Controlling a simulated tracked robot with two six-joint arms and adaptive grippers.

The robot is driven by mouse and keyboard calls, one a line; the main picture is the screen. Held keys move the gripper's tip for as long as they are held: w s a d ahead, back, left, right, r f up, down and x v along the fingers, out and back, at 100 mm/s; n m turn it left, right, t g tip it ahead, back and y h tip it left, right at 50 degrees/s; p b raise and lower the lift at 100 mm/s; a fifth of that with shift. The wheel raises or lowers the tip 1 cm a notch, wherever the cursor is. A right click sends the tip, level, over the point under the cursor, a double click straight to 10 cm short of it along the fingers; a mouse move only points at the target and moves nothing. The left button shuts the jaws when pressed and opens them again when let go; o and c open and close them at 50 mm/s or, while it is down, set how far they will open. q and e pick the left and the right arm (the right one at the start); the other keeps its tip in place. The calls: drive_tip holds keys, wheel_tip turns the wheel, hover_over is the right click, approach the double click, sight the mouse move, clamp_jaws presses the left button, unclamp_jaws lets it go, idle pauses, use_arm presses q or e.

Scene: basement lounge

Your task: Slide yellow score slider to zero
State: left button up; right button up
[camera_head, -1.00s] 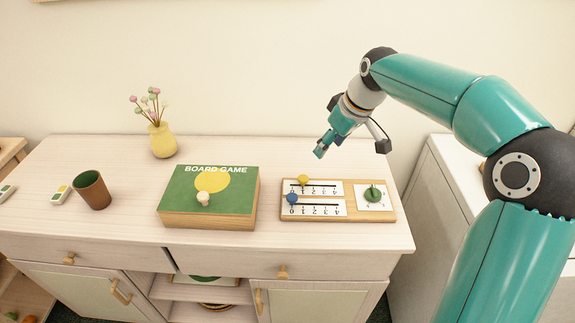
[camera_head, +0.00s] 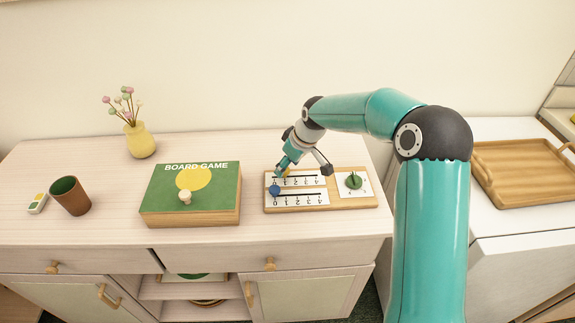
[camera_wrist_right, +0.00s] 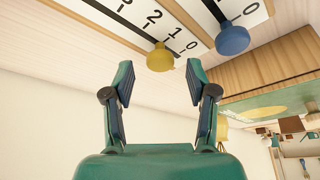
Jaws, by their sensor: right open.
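The score board (camera_head: 330,205) lies on the cabinet top, with two slider scales and a round green knob (camera_head: 353,181). The yellow slider (camera_wrist_right: 160,58) is on the far scale, near its low end by the digits 1 and 0; its exact mark is unclear. In the head view the yellow slider (camera_head: 287,172) is partly hidden by my right gripper. The blue slider (camera_head: 275,190) is at the 0 end of the near scale. My right gripper (camera_head: 280,172) is open at the yellow slider. In the wrist view its fingertips (camera_wrist_right: 160,80) are spread, with the slider just beyond them, not gripped.
A green board game box (camera_head: 215,205) with a white-knobbed peg (camera_head: 185,197) lies left of the board. Further left are a brown cup (camera_head: 70,197) and a yellow vase (camera_head: 140,141). A wooden tray (camera_head: 530,172) is on the right cabinet.

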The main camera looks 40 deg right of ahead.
drive_tip(key=shift+w+f, duration=0.25)
drive_tip(key=shift+f, duration=0.4)
clamp_jaws()
